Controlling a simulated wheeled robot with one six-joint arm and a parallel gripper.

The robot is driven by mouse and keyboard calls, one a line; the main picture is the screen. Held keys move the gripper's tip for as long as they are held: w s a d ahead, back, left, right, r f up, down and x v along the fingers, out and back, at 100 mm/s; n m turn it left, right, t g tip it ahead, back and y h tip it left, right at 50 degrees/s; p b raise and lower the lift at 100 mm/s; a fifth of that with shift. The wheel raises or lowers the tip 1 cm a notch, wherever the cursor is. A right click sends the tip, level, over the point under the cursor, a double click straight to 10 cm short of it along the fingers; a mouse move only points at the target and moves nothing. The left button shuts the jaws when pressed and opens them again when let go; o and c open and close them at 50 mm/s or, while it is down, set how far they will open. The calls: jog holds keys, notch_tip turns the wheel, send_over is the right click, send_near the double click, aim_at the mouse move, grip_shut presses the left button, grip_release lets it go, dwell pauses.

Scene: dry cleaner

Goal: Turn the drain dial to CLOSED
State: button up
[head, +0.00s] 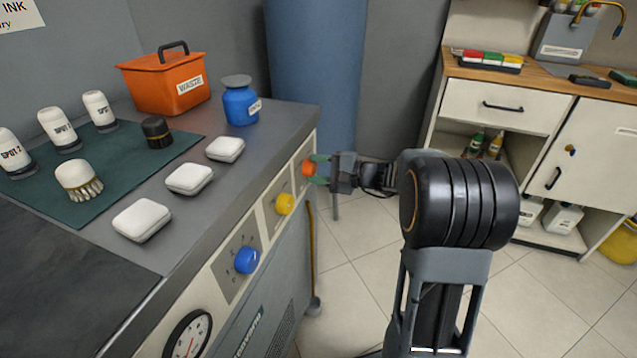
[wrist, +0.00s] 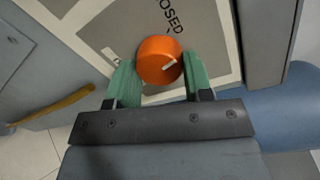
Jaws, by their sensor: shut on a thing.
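The orange dial (head: 308,168) sits on the front panel at the far end of the counter. In the wrist view the dial (wrist: 158,52) has a short white mark on its face, slanting between lower left and upper right. A printed word ending in "OSED" (wrist: 171,16) stands above the dial on the grey panel, its first letters out of the frame. My gripper (head: 319,169) reaches the dial from the right. In the wrist view its green fingers (wrist: 160,80) are shut on the dial from both sides.
An orange waste bin (head: 150,85) and blue bottle (head: 238,105) stand on top.

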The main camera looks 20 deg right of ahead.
jog(key=n+b, duration=0.1)
jog(key=b, duration=0.1)
jog(key=n+b, duration=0.1)
jog(key=b, duration=0.1)
jog(key=n+b, duration=0.2)
jog(key=shift+f+t+b, duration=0.25)
jog(key=shift+t+b, duration=0.05)
jog(key=shift+b, duration=0.1)
jog(key=shift+r+n+b, duration=0.15)
jog(key=shift+n+b, duration=0.45)
jog(key=shift+b, duration=0.15)
jog(key=shift+r, duration=0.1)
jog(key=o, duration=0.9)
jog(key=p+v, duration=0.1)
jog(key=v, duration=0.6)
jog(key=p+v, duration=0.2)
jog(key=v, duration=0.4)
jog(key=shift+s+d+r, duration=0.25)
jog(key=shift+s+d, duration=0.05)
